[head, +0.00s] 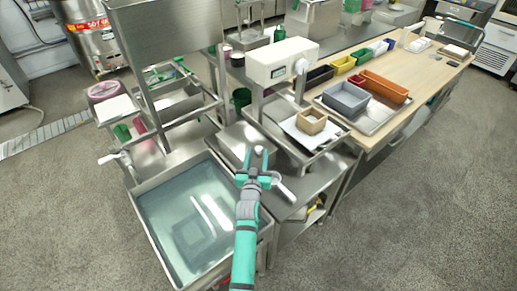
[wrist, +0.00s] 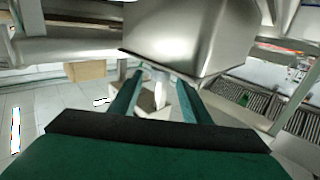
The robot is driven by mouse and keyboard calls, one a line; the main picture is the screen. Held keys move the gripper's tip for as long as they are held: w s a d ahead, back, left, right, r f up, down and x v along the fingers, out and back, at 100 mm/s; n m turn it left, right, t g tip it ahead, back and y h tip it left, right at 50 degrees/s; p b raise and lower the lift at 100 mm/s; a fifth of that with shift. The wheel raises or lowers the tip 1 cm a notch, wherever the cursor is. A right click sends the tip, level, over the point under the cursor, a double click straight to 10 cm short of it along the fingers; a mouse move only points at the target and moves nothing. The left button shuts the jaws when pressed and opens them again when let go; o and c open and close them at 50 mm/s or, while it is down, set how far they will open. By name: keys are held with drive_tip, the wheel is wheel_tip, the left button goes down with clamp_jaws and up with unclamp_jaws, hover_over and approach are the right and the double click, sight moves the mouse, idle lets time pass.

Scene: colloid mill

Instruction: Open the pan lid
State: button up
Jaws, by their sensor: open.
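A stainless steel pan with a flat lid (head: 232,140) appears to sit on the steel counter right of the sink. In the wrist view a grey metal box (wrist: 185,38), probably the same pan, hangs over the top of the picture. A small pale knob-like piece (head: 259,149) shows between the fingertips of my gripper (head: 258,155). In the wrist view a pale upright piece (wrist: 160,88) also stands between the open fingers of my gripper (wrist: 157,85). I cannot tell whether either finger touches it. A white handle-like piece (head: 284,189) lies right of my gripper.
A water-filled sink (head: 190,215) lies left of my arm. A white machine (head: 281,62) stands behind, with a tan box (head: 311,121) on the tray before it. Grey (head: 346,98) and orange (head: 384,86) bins stand on the wooden table. Floor is free at right.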

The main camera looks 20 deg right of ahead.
sight(258, 151)
drive_tip(key=shift+x, duration=1.8)
drive_tip(key=shift+c, duration=0.3)
clamp_jaws()
